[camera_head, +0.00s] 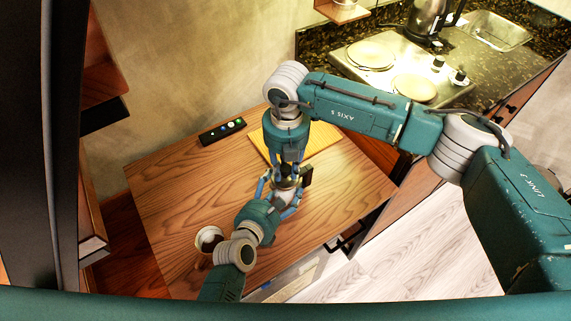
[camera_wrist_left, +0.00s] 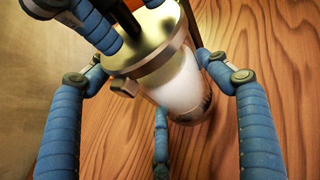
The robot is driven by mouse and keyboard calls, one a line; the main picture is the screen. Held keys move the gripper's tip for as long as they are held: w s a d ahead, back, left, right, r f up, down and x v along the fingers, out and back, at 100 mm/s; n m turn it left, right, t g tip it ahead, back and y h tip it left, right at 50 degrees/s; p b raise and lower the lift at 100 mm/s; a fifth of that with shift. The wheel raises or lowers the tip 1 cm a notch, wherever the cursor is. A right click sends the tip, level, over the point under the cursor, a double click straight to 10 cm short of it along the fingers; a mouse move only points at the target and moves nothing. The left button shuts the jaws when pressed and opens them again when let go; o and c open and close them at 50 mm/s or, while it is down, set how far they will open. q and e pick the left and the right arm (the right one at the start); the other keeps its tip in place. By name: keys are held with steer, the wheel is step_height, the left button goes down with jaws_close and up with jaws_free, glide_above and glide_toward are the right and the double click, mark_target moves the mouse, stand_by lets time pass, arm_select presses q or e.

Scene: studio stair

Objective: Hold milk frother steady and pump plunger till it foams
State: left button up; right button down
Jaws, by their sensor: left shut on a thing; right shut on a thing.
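The milk frother (camera_head: 286,186) stands on the wooden table, mostly hidden between my two grippers in the head view. In the left wrist view the frother (camera_wrist_left: 185,85) has a clear body with white milk or foam inside, a brass-coloured lid and a dark plunger rod (camera_wrist_left: 125,15). My left gripper (camera_head: 280,198) comes in from the front and is shut around the frother's body; its blue fingers also show on both sides in the wrist view. My right gripper (camera_head: 286,172) is above, pointing down, shut on the plunger top. The plunger knob itself is hidden.
A cup with dark liquid (camera_head: 208,239) stands at the table's left front, close to my left arm. A yellowish board (camera_head: 264,146) and a black strip with coloured lights (camera_head: 222,131) lie behind. The table's left side (camera_head: 165,195) is clear. A counter with hotplates (camera_head: 371,53) stands beyond.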

steer(key=c, duration=1.4)
jaws_free()
steer(key=shift+d+f, duration=0.1)
steer(key=shift+o, duration=0.2)
step_height(320, 180, up, 12)
